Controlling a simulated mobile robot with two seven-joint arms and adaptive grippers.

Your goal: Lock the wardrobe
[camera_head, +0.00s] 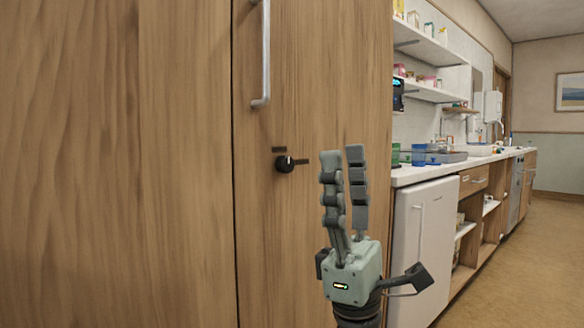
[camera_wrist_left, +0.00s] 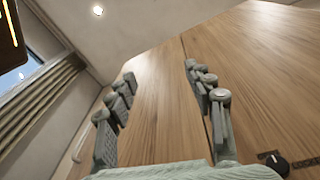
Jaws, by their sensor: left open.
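The wooden wardrobe (camera_head: 185,150) fills the left of the head view, its door (camera_head: 325,70) shut along a dark vertical seam. A round black lock knob (camera_head: 285,163) sits on the door below the metal bar handle (camera_head: 262,55), with small dark marks above and to its right. The knob also shows at the lower right of the left wrist view (camera_wrist_left: 276,164). My left gripper (camera_head: 343,155) is open and empty, fingers pointing up, to the right of the knob and apart from it in the picture. My right gripper is in neither view.
Right of the wardrobe, a white counter (camera_head: 408,176) runs back with cups and trays on it. A white cabinet door (camera_head: 424,245) is below, and shelves (camera_head: 425,47) with small items are above. Open floor (camera_head: 540,240) lies at the right.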

